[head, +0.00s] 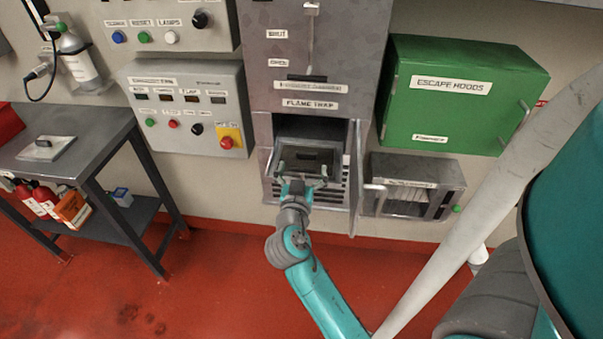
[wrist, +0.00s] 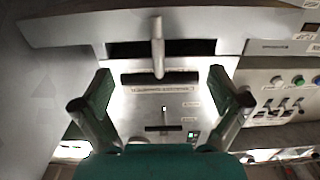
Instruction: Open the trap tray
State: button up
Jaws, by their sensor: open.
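The trap tray (head: 318,163) is a grey metal box with a dark slot in its top. It sits in the lower opening of the flame trap cabinet (head: 312,118), and I cannot tell how far out it stands. My gripper (head: 302,170) is open at the tray's front, with one finger towards each side. In the wrist view my gripper (wrist: 160,76) shows its two fingers wide apart with nothing gripped between them. A light bar (wrist: 157,45) shows near the middle there. Contact with the tray cannot be told.
A narrow door (head: 355,180) stands open at the opening's right side. A grey box (head: 430,170) and a green escape hoods cabinet (head: 460,95) are to the right. Control panels (head: 190,110) and a bench (head: 85,130) are to the left. The red floor (head: 210,280) is clear in front.

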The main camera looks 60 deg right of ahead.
jog(key=v, duration=1.2)
dwell(0.5)
jog(key=s+a+f+n+t+y, duration=0.3)
jog(key=a+f+n+y, duration=0.3)
jog(key=a+f, duration=0.1)
jog(key=s+a+f+n+t+y, duration=0.3)
jog(key=s+a+f+n+y, duration=0.1)
jog(key=a+f+n+y, duration=0.25)
jog(key=s+a+r+t+y, duration=0.1)
jog(key=s+a+r+y, duration=0.1)
jog(key=s, duration=0.5)
jog(key=s+a+r+n+t+y, duration=0.1)
jog(key=s+a+r+y, duration=0.1)
jog(key=s+a, duration=0.3)
jog(key=shift+v, duration=1)
